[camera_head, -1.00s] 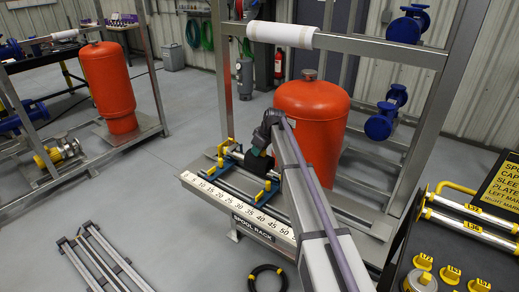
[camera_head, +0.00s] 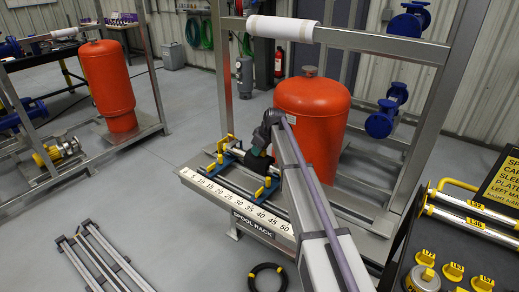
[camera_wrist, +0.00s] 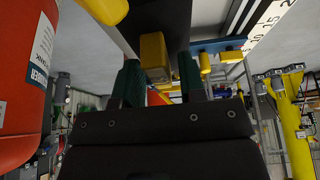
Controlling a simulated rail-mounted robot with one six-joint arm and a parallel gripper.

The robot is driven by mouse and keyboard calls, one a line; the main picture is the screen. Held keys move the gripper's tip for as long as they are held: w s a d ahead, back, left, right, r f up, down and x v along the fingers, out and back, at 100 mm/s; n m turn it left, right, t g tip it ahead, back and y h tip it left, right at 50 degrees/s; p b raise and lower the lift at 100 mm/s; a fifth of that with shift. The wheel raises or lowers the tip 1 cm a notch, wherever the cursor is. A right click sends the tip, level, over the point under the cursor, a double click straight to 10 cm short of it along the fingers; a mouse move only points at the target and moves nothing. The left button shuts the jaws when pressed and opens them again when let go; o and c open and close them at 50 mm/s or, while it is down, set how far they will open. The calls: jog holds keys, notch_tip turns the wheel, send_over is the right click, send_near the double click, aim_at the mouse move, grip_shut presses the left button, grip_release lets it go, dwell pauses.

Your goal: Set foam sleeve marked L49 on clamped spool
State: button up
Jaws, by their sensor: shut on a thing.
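My gripper (camera_head: 259,150) is over the spool rack, with its fingers also in the wrist view (camera_wrist: 160,82). It is shut on a yellow block (camera_wrist: 154,55) that joins a dark sleeve (camera_wrist: 150,16), which also shows in the head view (camera_head: 260,163). No L49 marking is readable. The clamped spool (camera_head: 237,151) is a pale pipe lying along the rack. Blue clamps with yellow handles hold it, one at the far left (camera_head: 222,152) and one nearer (camera_head: 267,190). The sleeve is at the spool; whether it sits fully around it or just above it, I cannot tell.
The spool rack (camera_head: 240,212) has a numbered scale on its front edge. A red tank (camera_head: 311,118) stands close behind my arm. A steel frame with a white roll (camera_head: 282,30) rises over it. A cart with yellow-capped parts (camera_head: 455,258) is at the right. Floor at front left holds rails (camera_head: 97,262).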

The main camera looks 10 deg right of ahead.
jog(key=shift+f, duration=0.15)
dwell(0.3)
jog(key=shift+f+b, duration=0.25)
jog(key=shift+b, duration=0.05)
jog(key=o, duration=0.9)
jog(key=c, duration=0.5)
jog(key=shift+o, duration=0.2)
